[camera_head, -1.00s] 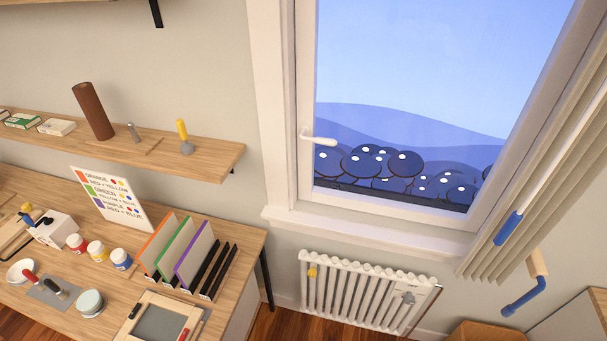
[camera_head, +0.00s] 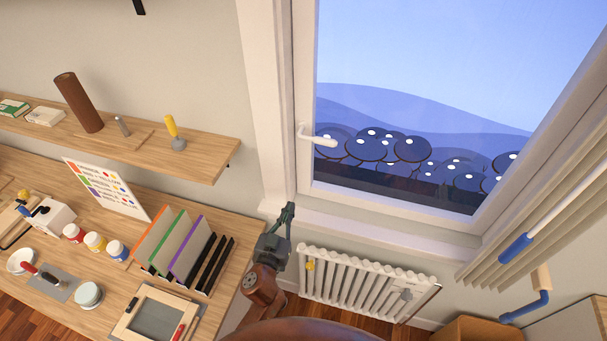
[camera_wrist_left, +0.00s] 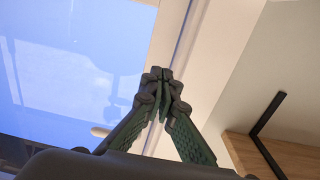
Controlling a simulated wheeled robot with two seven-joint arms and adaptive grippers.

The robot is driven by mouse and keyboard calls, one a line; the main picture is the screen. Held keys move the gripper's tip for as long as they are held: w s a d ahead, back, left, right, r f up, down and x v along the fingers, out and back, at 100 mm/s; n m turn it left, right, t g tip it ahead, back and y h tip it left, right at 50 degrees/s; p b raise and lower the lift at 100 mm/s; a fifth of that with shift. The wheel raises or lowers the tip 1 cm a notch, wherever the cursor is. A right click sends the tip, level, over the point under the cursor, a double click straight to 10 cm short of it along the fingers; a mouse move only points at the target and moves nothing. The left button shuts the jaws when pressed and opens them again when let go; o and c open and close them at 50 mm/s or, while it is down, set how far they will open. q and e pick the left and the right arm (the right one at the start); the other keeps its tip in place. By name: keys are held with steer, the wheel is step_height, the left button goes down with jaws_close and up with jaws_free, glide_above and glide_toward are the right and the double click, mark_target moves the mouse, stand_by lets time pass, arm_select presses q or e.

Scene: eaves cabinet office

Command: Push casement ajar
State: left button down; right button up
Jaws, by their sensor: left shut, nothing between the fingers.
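The casement (camera_head: 304,90) is a white-framed window sash with blue glass, right of centre in the head view. It looks flush with its frame; I cannot tell whether any gap shows. Its white handle (camera_head: 318,138) points sideways to the right from the left stile. My left gripper (camera_head: 287,208) shows below and left of the handle, in front of the frame's lower left corner. In the left wrist view its fingers (camera_wrist_left: 163,76) are together and empty, pointing up along the edge of the sash. I see no clear contact with it. My right gripper is out of view.
A white radiator (camera_head: 365,285) stands below the sill. Slatted blinds (camera_head: 545,232) and a blue-ended rod (camera_head: 515,248) hang at the right. A desk (camera_head: 215,228) with paint jars and a file rack, and a wooden shelf (camera_head: 205,165), lie left.

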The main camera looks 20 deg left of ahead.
mark_target(306, 173)
arm_select(q)
steer(key=w, duration=0.4)
steer(key=w+p, duration=0.1)
steer(key=w, duration=0.8)
steer(key=shift+d+r+p, duration=0.1)
steer(key=shift+d+p, duration=0.2)
steer(key=shift+d, duration=0.1)
steer(key=shift+w, duration=0.45)
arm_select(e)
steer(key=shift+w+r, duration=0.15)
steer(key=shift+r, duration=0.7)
